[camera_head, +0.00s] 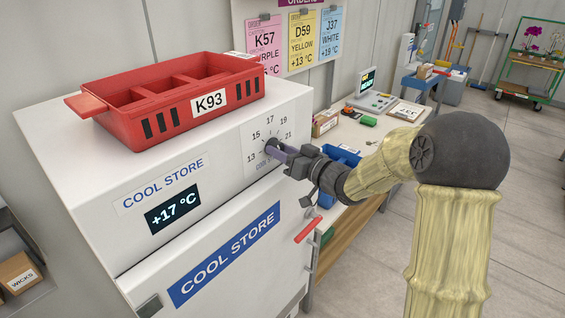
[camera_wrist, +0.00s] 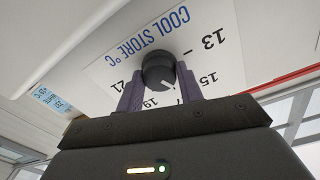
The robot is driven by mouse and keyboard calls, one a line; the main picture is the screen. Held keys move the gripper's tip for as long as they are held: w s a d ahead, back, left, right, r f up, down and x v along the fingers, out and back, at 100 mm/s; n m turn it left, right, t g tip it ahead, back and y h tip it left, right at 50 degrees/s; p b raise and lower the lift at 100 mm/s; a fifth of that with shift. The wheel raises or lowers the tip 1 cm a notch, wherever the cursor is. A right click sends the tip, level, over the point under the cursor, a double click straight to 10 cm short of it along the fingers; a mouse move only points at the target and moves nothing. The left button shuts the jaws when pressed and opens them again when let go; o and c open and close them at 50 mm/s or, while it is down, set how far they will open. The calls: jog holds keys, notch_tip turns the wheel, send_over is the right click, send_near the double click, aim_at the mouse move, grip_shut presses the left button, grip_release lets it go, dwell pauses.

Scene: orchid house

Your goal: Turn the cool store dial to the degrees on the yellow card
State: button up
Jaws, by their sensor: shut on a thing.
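The white cool store cabinet has a dark round dial (camera_wrist: 158,70) on a plate marked 13 to 21. My gripper (camera_head: 281,152) is shut on the dial, with a purple finger on either side; it also shows in the wrist view (camera_wrist: 160,88). The wrist view shows the scale upside down, and the dial's white mark points toward the partly hidden 17. The cabinet display (camera_head: 173,209) reads +17 °C. The yellow card (camera_head: 302,40) on the wall reads D59, YELLOW, +13 °C.
A red crate (camera_head: 209,98) labelled K93 stands on the cabinet. A pink card (camera_head: 264,42) and a blue card (camera_head: 331,35) flank the yellow one. A red door handle (camera_head: 308,229) is below my gripper. A bench with a blue bin (camera_head: 345,155) stands to the right.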

jog(key=n+b, duration=0.3)
jog(key=b, duration=0.1)
jog(key=shift+f+n, duration=0.3)
jog(key=shift+n, duration=0.1)
jog(key=n+b, duration=0.3)
jog(key=b, duration=0.1)
jog(key=shift+n, duration=0.4)
jog(key=n+b, duration=0.3)
jog(key=shift+r+y+b, duration=0.1)
jog(key=shift+y+b, duration=0.2)
jog(key=shift+b, duration=0.1)
jog(key=shift+r+n+b, duration=0.2)
jog(key=shift+n+b, duration=0.55)
jog(key=shift+n, duration=0.45)
jog(key=o, duration=1)
jog(key=shift+w, duration=0.1)
